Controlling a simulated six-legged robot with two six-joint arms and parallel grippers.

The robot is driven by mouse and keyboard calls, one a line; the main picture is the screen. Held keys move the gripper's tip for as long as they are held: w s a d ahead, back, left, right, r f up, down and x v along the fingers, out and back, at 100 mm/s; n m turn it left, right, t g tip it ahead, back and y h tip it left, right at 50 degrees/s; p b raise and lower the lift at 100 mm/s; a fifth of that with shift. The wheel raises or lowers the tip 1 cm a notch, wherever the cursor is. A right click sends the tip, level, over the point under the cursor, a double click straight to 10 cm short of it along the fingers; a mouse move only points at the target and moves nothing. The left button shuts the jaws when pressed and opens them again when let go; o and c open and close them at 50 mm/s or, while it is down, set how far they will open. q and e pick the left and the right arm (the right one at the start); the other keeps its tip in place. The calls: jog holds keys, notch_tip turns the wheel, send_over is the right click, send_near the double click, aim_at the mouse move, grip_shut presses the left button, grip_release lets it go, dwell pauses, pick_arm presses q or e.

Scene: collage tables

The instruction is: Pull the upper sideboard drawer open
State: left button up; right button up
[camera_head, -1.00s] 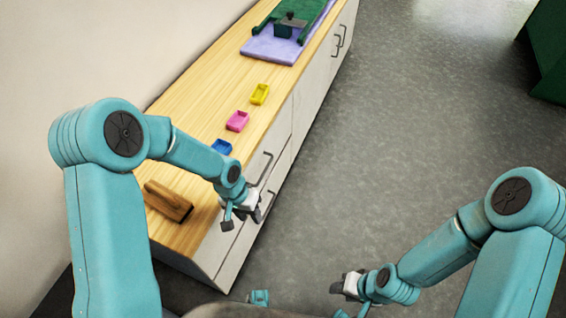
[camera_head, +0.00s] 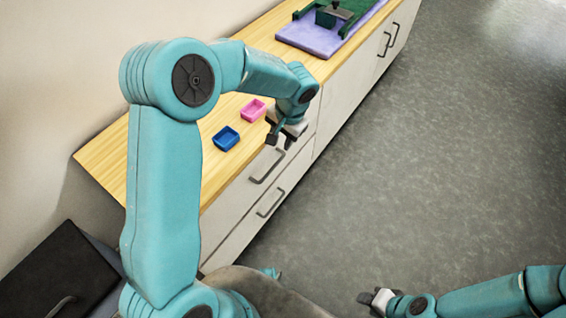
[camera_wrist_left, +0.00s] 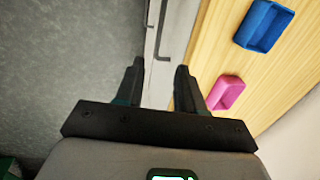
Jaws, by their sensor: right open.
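The sideboard's upper drawer (camera_head: 238,193) has a pale front that looks flush with the cabinet. Its dark bar handle (camera_head: 268,167) is in clear view. My left gripper (camera_head: 282,138) is above and beyond this handle, near the worktop's front edge, and apart from it. In the left wrist view, its two fingers (camera_wrist_left: 160,72) are spread with nothing held between them; a handle (camera_wrist_left: 163,50) shows past the tips. My right gripper (camera_head: 374,300) is open, low over the floor at the bottom, far from the sideboard.
A lower drawer handle (camera_head: 271,203) sits beneath the upper one. A blue tray (camera_head: 226,138) and a pink tray (camera_head: 253,110) lie on the wooden top (camera_head: 106,160). A purple mat (camera_head: 308,38) lies farther back. Grey floor (camera_head: 430,180) at right is clear.

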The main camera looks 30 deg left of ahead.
aim_at(273, 168)
pick_arm(q)
jog(key=a+f, duration=0.1)
jog(key=f, duration=0.4)
jog(key=a+f+b, duration=0.1)
jog(key=f, duration=0.4)
jog(key=a+f+b, duration=0.1)
jog(key=f, duration=0.4)
jog(key=shift+s+f, duration=0.1)
jog(key=shift+f, duration=0.25)
grip_shut()
